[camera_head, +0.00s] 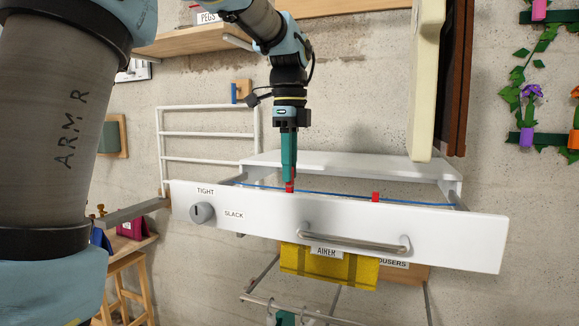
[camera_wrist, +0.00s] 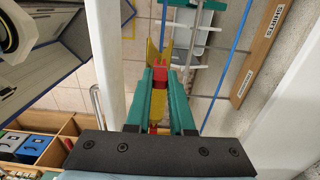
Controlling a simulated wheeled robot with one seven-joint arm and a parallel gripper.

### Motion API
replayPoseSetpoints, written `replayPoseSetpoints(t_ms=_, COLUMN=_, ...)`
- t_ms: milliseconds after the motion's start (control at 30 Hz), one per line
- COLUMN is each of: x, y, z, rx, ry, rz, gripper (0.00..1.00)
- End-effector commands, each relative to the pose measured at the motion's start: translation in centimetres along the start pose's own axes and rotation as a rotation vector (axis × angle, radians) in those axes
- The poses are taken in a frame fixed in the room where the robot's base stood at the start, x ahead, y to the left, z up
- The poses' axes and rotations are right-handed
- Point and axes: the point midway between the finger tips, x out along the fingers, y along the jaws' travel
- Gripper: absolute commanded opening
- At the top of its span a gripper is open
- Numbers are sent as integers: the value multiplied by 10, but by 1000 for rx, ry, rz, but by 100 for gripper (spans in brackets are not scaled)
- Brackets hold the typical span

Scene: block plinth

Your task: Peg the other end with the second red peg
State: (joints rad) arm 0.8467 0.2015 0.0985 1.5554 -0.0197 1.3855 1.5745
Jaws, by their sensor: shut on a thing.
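My gripper (camera_head: 289,180) points straight down over the pull-out airer, its green fingers shut on a red peg (camera_head: 290,188). The held peg also shows between the fingers in the wrist view (camera_wrist: 160,76). It is at the left part of the blue line (camera_head: 335,196); I cannot tell whether it is clipped on. Another red peg (camera_head: 375,197) sits on the line further right. A yellow cloth (camera_head: 300,262) hangs below the white airer front, which hides its upper part. Yellow also shows around the peg in the wrist view (camera_wrist: 153,52).
The white airer front (camera_head: 455,236) carries a bar handle (camera_head: 355,243) and a knob (camera_head: 201,213) marked TIGHT and SLACK. A white rack (camera_head: 208,134) is on the wall at left. A cream panel (camera_head: 425,85) stands at right. A rail with hangers (camera_head: 310,312) is below.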

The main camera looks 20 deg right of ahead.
Motion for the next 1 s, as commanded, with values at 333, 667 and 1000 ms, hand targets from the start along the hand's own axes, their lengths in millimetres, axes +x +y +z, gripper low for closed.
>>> replayPoseSetpoints(t_ms=333, x=0, y=0, z=0, rx=-1, ry=0, rz=0, gripper=0)
replayPoseSetpoints(t_ms=667, x=4, y=0, z=0, rx=0, ry=0, rz=0, gripper=0)
replayPoseSetpoints(t_ms=1000, x=12, y=0, z=0, rx=0, ry=0, rz=1, gripper=0)
